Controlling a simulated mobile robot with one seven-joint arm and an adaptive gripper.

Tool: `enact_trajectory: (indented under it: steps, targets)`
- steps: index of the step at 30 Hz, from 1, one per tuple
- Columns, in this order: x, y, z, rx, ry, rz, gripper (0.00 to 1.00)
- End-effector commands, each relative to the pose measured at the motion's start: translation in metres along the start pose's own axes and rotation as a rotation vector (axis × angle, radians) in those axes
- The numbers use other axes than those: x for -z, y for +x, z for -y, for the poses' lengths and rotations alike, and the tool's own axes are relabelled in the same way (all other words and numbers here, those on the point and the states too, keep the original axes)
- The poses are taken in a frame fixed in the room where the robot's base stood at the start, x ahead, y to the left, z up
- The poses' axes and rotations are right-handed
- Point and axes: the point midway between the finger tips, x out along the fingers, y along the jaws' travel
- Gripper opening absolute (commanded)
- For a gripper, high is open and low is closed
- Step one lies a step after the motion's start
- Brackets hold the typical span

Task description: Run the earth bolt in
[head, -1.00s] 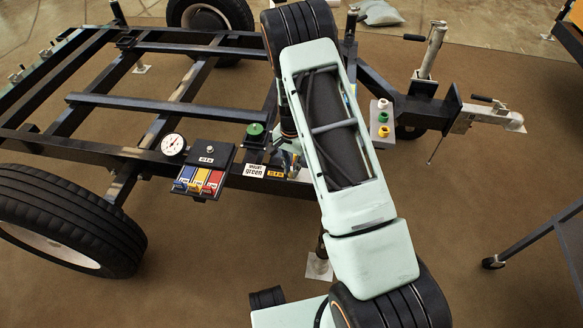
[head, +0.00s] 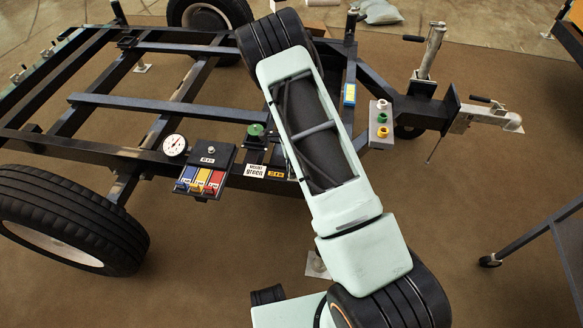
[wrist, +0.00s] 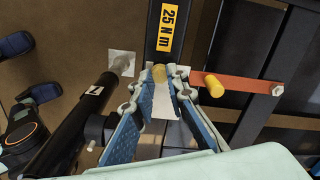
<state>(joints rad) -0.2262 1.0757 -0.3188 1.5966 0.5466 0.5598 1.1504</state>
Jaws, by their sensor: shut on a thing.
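In the wrist view my gripper (wrist: 164,75) has its two blue-padded fingers closing in towards each other. A copper-red strap (wrist: 245,84) runs to the right of the fingers. A second yellow round piece (wrist: 214,85) sits on the strap's near end, apart from the fingers. I cannot tell how far the bolt is in. In the head view my arm hides the gripper and the bolt.
The dark trailer frame (head: 165,105) spreads left. A panel with blue, yellow and red blocks (head: 201,178) and a round dial (head: 175,145) stand on its near rail. A green knob (head: 256,130) is near my arm.

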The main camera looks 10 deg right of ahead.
Motion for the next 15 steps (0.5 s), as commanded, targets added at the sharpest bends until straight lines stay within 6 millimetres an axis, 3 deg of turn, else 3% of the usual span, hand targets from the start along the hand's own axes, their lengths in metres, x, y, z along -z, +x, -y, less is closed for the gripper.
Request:
enact_trajectory:
  steps: [15]
  targets:
    - [0.0008, -0.0038, 0.0037, 0.008, 0.129, 0.000, 0.00]
